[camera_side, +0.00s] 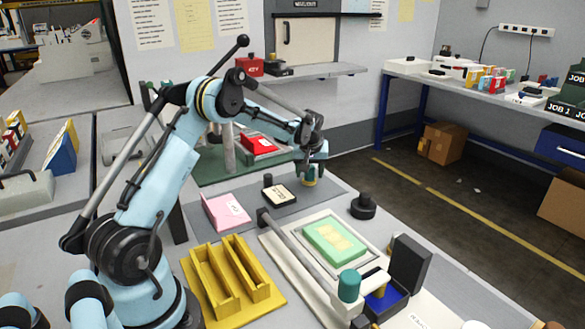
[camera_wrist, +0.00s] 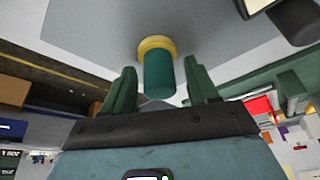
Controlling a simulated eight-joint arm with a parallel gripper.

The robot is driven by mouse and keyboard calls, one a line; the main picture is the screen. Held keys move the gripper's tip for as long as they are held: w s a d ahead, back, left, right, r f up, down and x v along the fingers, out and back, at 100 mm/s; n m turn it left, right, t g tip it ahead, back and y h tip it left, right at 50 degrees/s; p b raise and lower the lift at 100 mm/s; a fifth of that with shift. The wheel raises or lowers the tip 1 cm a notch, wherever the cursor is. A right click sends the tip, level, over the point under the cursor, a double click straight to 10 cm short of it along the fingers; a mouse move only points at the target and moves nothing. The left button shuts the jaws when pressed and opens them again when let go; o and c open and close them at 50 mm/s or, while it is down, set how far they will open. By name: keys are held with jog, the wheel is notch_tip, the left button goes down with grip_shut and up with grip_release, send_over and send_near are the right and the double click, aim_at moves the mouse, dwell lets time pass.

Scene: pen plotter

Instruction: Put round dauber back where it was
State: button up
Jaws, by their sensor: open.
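The round dauber (camera_wrist: 158,72) is a teal cylinder with a yellow round foot. It stands upright on a grey mat (camera_side: 230,190) at the back right of the work area, and the side view shows it (camera_side: 309,177) just below my wrist. My gripper (camera_wrist: 160,66) is open, with one green finger on each side of the dauber and a visible gap on both sides. In the side view, my gripper (camera_side: 311,160) is over the dauber and its fingertips are hard to make out.
A dark round knobbed piece (camera_side: 363,206) and a black-and-cream stamp block (camera_side: 279,193) flank the dauber. A pink wedge (camera_side: 226,211), yellow rack (camera_side: 222,285) and green pad (camera_side: 335,242) stand in front. Another teal knob (camera_side: 349,285) is near an open blue ink box (camera_side: 385,299).

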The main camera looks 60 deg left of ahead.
jog(key=shift+r, duration=0.15)
jog(key=v, duration=1.2)
jog(key=s+d+r+m+t+h, duration=0.1)
jog(key=s+d+r+m, duration=0.2)
jog(key=d, duration=0.4)
jog(key=s+d+r+m+t, duration=0.1)
jog(key=s+d+r+m, duration=0.1)
jog(key=s+d, duration=0.35)
jog(key=s+d+f+m+t+h, duration=0.1)
jog(key=s+d+f+m, duration=0.1)
jog(key=s+d, duration=0.3)
jog(key=s+d+f+m+t+h, duration=0.1)
jog(key=s+d+f+m, duration=0.1)
jog(key=s+d+m, duration=0.2)
jog(key=s+d, duration=0.1)
jog(key=d, duration=0.2)
jog(key=shift+f+t, duration=0.2)
jog(key=shift+t, duration=0.2)
